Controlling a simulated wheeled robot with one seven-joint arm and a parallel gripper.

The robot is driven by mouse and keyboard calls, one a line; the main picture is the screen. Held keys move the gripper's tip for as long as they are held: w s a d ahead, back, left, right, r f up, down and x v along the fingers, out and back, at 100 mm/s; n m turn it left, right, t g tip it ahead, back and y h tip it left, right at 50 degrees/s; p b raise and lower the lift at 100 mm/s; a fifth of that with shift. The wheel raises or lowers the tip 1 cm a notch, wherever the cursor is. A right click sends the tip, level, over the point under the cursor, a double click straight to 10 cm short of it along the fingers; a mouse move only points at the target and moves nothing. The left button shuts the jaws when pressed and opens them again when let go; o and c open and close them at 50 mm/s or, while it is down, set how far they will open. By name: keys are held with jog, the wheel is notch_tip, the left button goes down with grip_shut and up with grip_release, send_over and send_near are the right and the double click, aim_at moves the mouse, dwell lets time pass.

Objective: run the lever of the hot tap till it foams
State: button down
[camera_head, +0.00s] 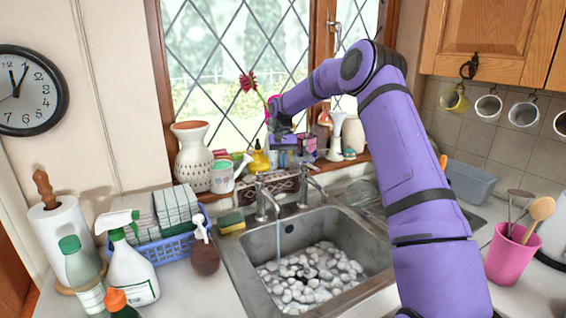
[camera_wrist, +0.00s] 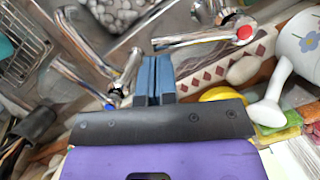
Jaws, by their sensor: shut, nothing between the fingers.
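The hot tap (camera_head: 262,197) is the left chrome tap behind the sink, and a thin stream of water falls from it. In the wrist view its lever (camera_wrist: 222,36) has a red end, to the right of my gripper (camera_wrist: 153,62). My blue fingers are shut and empty, apart from the lever. The other tap (camera_head: 303,186) stands to its right; its blue-marked end (camera_wrist: 110,105) shows left of my fingers. The sink (camera_head: 292,228) holds pale rounded lumps (camera_head: 312,277); I cannot tell whether they are foam or pebbles.
A yellow-green sponge (camera_head: 231,222) and a brown soap bottle (camera_head: 205,260) stand left of the sink. A white watering can (camera_head: 222,178) and a patterned vase (camera_head: 194,158) stand near the window. A pink utensil pot (camera_head: 510,258) is at the right.

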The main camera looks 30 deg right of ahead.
jog(key=shift+s+a+m, duration=0.15)
jog(key=shift+s+m, duration=0.45)
jog(key=shift+m, duration=0.2)
jog(key=shift+s+a+m+y, duration=0.15)
jog(key=shift+s+m+y, duration=0.25)
jog(key=shift+s+m, duration=0.15)
jog(key=s+a+m+t+y, duration=0.1)
jog(key=s+a+m, duration=0.3)
jog(key=m, duration=0.5)
jog(key=shift+s+a+t, duration=0.3)
jog(key=shift+a+t, duration=0.3)
jog(key=shift+t, duration=0.2)
jog(key=shift+a, duration=0.15)
